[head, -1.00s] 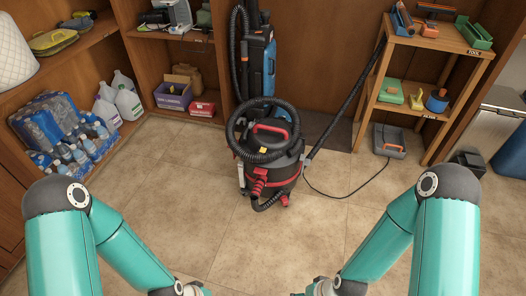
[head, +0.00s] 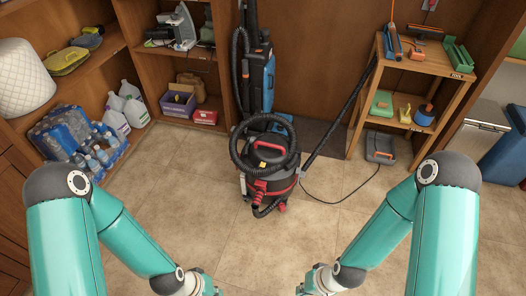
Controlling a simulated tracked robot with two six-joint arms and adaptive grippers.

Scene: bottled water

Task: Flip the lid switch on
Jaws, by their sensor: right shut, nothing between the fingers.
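A black and red canister vacuum (head: 270,178) stands on the tiled floor ahead of me, with a black hose coiled around its top. A red handle (head: 270,146) crosses its lid. A small yellow patch (head: 263,164) shows on the lid; I cannot tell whether it is the switch. My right gripper (head: 306,284) is at the bottom edge, shut and empty, well short of the vacuum. My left gripper (head: 212,289) barely shows at the bottom edge; its fingers are hidden. Neither touches the vacuum.
A blue upright vacuum (head: 258,80) stands behind. A wooden tool shelf (head: 456,88) is at the right, with a grey case (head: 380,147) on the floor by it. Packed water bottles (head: 72,133) and white jugs (head: 115,120) are at the left. A thin cord crosses the floor. Open floor lies before the vacuum.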

